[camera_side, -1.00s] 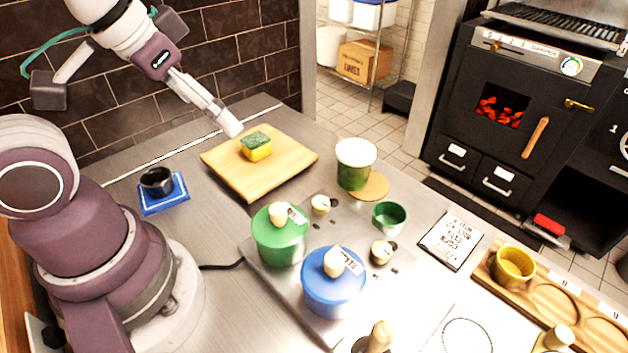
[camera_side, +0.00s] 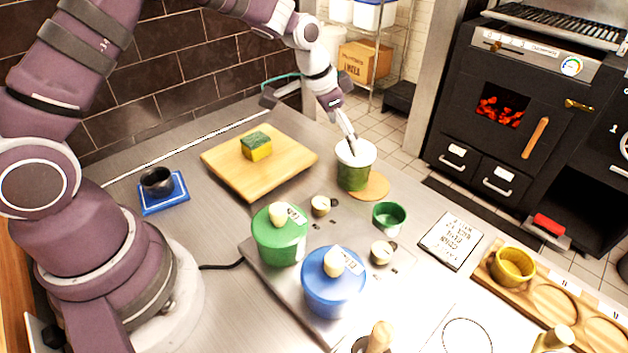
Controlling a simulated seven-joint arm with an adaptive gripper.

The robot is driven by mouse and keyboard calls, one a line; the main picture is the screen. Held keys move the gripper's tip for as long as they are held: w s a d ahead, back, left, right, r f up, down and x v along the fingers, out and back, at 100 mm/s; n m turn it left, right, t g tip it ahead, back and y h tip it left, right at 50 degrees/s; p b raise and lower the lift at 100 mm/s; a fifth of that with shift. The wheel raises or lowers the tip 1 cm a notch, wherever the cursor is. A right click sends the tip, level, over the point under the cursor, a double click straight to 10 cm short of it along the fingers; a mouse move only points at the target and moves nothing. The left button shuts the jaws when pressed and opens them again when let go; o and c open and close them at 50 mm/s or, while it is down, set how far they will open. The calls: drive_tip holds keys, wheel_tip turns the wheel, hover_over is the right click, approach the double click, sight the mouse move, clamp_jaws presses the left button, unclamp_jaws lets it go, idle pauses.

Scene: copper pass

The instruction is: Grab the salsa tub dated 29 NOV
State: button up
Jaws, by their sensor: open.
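No date can be read on any container, so I cannot tell which is the salsa tub dated 29 NOV. A green tub with a white top (camera_side: 354,177) stands upright beside the cutting board. My gripper (camera_side: 352,151) is open and points down at this tub's top; I cannot tell whether it touches. A green lidded pot (camera_side: 279,244) and a blue lidded pot (camera_side: 332,293) stand nearer the camera. Each has a pale knob and a small tag whose writing is too small to read.
A wooden board (camera_side: 238,173) holds a green and yellow sponge (camera_side: 256,146). A small green cup (camera_side: 389,218), a lettered card (camera_side: 450,240) and a yellow cup (camera_side: 513,265) lie to the right. A black cup (camera_side: 157,181) sits on a blue coaster at left.

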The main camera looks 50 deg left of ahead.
sight(359, 161)
drive_tip(key=x, duration=0.4)
drive_tip(key=d+x, duration=0.1)
drive_tip(key=x, duration=0.1)
drive_tip(key=shift+w+f, duration=0.15)
drive_tip(key=shift+f, duration=0.1)
drive_tip(key=c, duration=1.2)
